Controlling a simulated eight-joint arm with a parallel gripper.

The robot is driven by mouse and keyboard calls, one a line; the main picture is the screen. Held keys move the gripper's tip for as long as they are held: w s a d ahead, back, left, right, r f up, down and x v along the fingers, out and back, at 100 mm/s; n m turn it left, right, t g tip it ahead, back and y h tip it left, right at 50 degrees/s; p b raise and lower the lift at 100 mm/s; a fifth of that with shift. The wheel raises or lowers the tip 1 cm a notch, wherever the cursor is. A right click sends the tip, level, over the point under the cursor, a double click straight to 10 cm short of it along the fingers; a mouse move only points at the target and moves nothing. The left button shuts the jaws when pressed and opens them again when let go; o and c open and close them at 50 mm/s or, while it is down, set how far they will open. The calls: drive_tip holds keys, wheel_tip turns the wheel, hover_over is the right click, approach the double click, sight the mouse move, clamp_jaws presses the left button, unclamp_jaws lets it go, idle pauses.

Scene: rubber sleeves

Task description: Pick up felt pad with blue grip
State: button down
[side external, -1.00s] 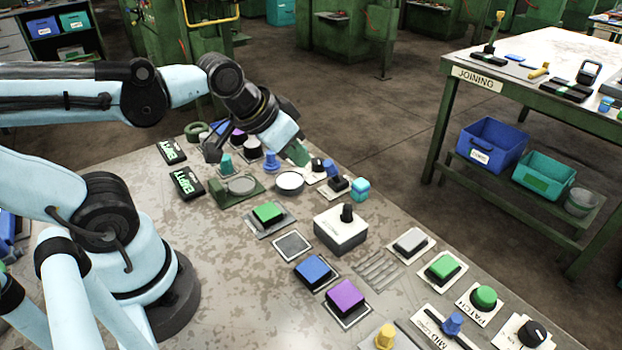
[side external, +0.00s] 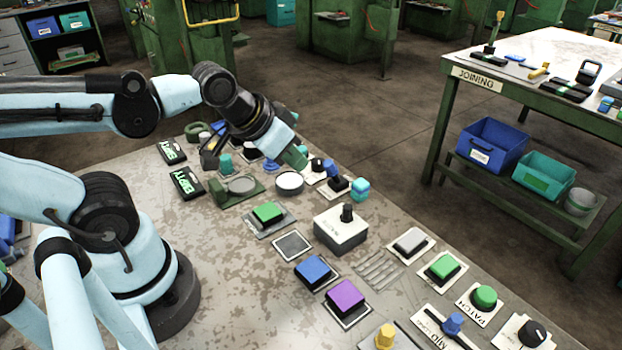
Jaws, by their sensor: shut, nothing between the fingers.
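My gripper (side external: 295,158) is at the far end of the bench, with its greenish tip low over a cluster of small parts. It is shut, with nothing seen held in it. A small blue grip (side external: 331,168) stands just right of the tip, beside a black knob on a white plate. Another blue-topped piece (side external: 271,165) stands just left of the tip, partly hidden by my wrist. I cannot tell from this view which of these is the felt pad's grip. No contact between the tip and either one is clear.
A round white-topped disc (side external: 289,182) and a black-knobbed block (side external: 338,185) stand close in front of the tip. A teal-and-blue piece (side external: 360,189) is at the bench edge. Green, blue and purple square pads and a white box (side external: 340,233) with a black knob stand nearer.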

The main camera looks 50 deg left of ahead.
drive_tip(key=c, duration=1.8)
unclamp_jaws()
drive_tip(key=o, duration=0.9)
drive_tip(key=n+g, duration=0.7)
drive_tip(key=n, duration=2.5)
hover_over(271, 161)
drive_tip(key=a, duration=0.1)
drive_tip(key=shift+m, duration=0.3)
drive_tip(key=shift+w+f, duration=0.15)
drive_tip(key=shift+f, duration=2.85)
drive_tip(key=shift+w+f, duration=0.15)
drive_tip(key=shift+f, duration=2.85)
